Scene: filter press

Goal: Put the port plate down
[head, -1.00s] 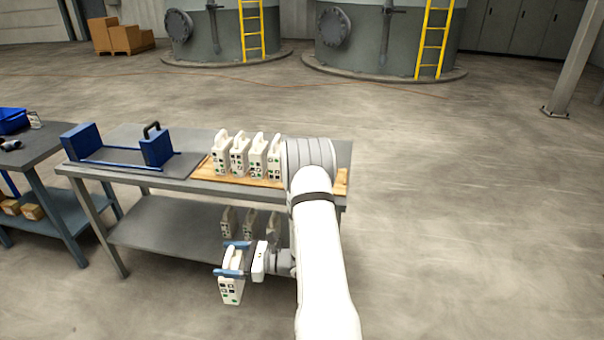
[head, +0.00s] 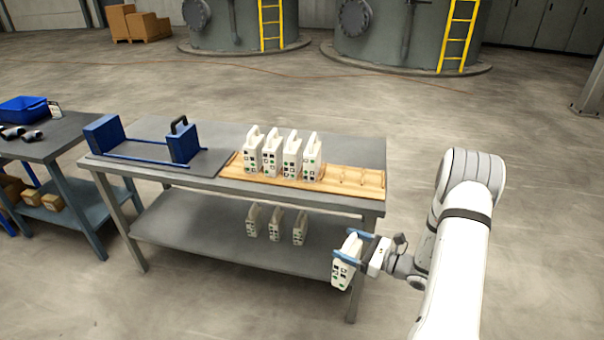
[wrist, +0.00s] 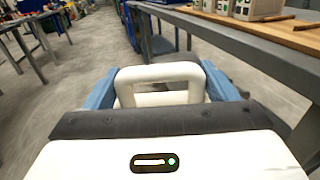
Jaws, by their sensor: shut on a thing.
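My gripper (head: 353,248) is shut on a white port plate (head: 343,272) with black and green marks. It holds the plate by its handle, hanging slightly tilted in front of the right part of the grey table (head: 270,195), below the tabletop edge. In the wrist view the plate's white handle (wrist: 160,74) shows between the blue fingers. Several similar port plates (head: 270,157) stand in a row on the wooden rack (head: 356,181) on the tabletop. The rack's right part is empty, with pegs showing.
A blue press frame (head: 142,161) with a dark handle stands on the table's left part. Several white plates (head: 274,228) stand on the lower shelf (head: 190,228). A second table (head: 60,140) with a blue bin (head: 24,108) is at the left. The floor at the right is clear.

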